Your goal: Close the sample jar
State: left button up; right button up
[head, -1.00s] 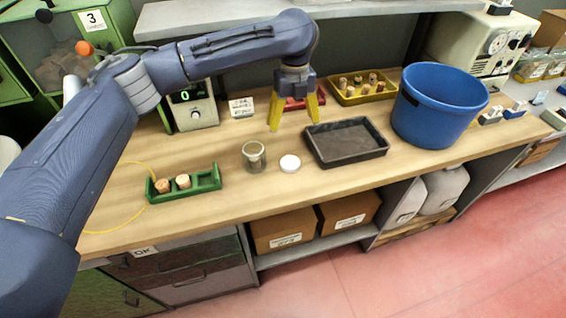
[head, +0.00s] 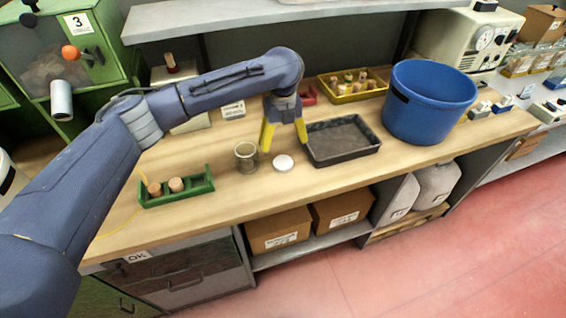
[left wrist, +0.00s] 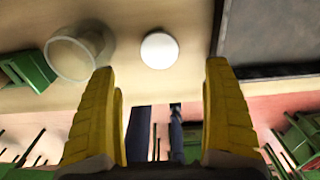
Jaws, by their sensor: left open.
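The sample jar (head: 246,158) is a small open glass jar standing on the wooden bench; it also shows in the left wrist view (left wrist: 76,56). A round white lid (head: 283,162) lies flat on the bench just right of the jar, apart from it; in the left wrist view (left wrist: 159,50) it lies between the lines of my fingers. My left gripper (head: 285,144) is open and empty, its yellow fingers pointing down above and just behind the lid. In the left wrist view the fingers (left wrist: 160,70) are wide apart. My right gripper is not in view.
A dark tray (head: 342,155) stands close right of the lid. A green rack (head: 203,186) with two corks is left of the jar. A yellow tray (head: 353,98) of corks and a blue bucket (head: 430,110) stand farther back and right. The bench front is clear.

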aim_at(283, 162)
pick_arm(q)
jog(key=shift+f, duration=1.95)
jog(key=shift+s+f, duration=0.15)
jog(key=shift+f, duration=2.45)
jog(key=c, duration=0.9)
